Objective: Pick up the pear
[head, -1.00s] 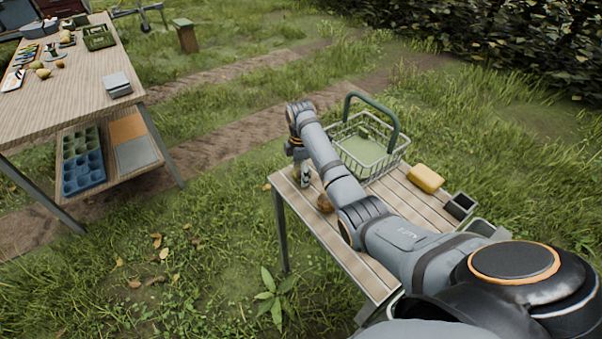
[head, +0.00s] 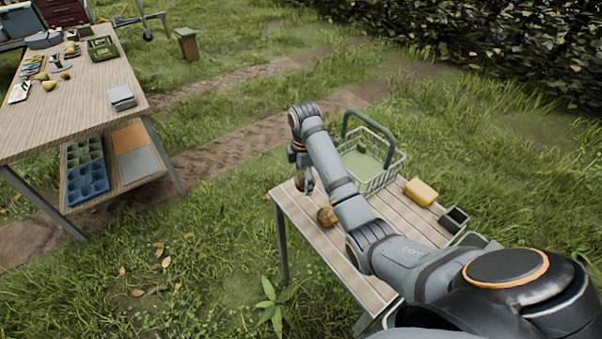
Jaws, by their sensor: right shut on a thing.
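My right gripper (head: 303,180) is over the far left end of the slatted bench (head: 385,262), pointing down. It is shut on a small brownish thing (head: 300,184), probably a pear, partly hidden by the fingers. A round brown fruit (head: 327,216) rests on the bench beside my right arm, a little nearer and to the right of the gripper. My left gripper is out of view.
A wire basket (head: 380,178) with a green handle stands at the bench's far end. A yellow block (head: 421,192) and a dark open box (head: 454,219) lie along its right side. A wooden table (head: 75,105) with several small items stands at the left.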

